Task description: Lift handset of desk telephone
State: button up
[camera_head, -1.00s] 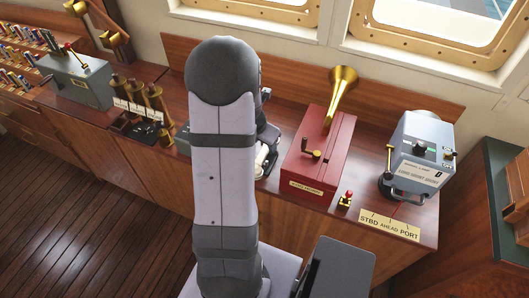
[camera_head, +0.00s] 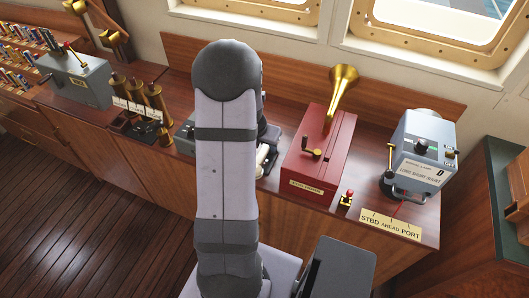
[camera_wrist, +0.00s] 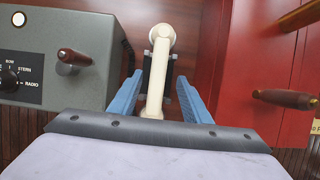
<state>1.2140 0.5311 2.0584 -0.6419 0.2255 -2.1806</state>
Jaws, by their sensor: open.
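The cream handset (camera_wrist: 158,75) lies lengthwise in the middle of the wrist view, on the dark telephone body. My gripper (camera_wrist: 158,92) is open, with one blue finger on each side of the handset. I see a gap between each finger and the handset, and whether the fingers reach down to its height is hard to tell. In the head view only a cream part of the handset (camera_head: 262,158) shows to the right of my arm. My arm hides the rest of the telephone and the gripper there.
A grey box with a knob and lever (camera_wrist: 60,55) stands close on the left of the telephone. A red box with a brass horn and crank (camera_head: 318,155) stands close on the right. A grey-blue device (camera_head: 420,150) stands further right.

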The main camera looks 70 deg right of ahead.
aim_at(264, 148)
jog(key=shift+b+x, duration=0.5)
jog(key=shift+x, duration=1.5)
jog(key=shift+w+f, duration=0.15)
jog(key=shift+f, duration=0.1)
grip_shut()
